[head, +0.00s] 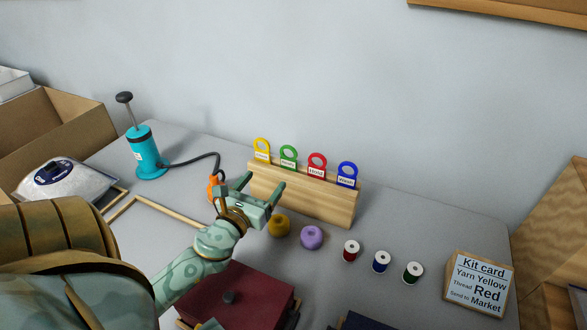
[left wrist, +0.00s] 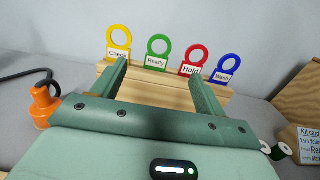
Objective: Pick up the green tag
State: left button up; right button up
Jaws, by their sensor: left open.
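The green tag (head: 288,156) stands in a slot of the wooden rack (head: 320,203), between the yellow tag (head: 262,150) and the red tag (head: 317,165); the blue tag (head: 346,174) is at the right end. In the left wrist view the green tag (left wrist: 157,52) reads "Ready" and shows beyond the fingers, between them and nearer the left one. My left gripper (head: 264,182) is open and empty in front of the rack, short of the tags.
Yellow yarn (head: 279,226) and purple yarn (head: 312,237) lie below the rack, with a red spool (head: 351,250), a blue spool (head: 381,261) and a green spool (head: 412,272) to the right. A teal pump (head: 148,153) stands left. A kit card (head: 480,283) stands at right.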

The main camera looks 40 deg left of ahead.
aim_at(288, 161)
pick_arm(q)
jog(key=w+a+f, duration=0.1)
jog(key=w, duration=0.2)
jog(key=w+a+f+b, duration=0.1)
jog(key=w, duration=0.3)
jog(key=w+a+f+b, duration=0.1)
jog(key=w, duration=0.2)
jog(key=shift+w+a+f, duration=0.1)
jog(key=shift+w, duration=0.1)
jog(key=b+x, duration=0.1)
jog(key=x, duration=0.4)
jog(key=shift+w+f, duration=0.1)
jog(key=shift+w, duration=0.15)
jog(key=c, duration=1)
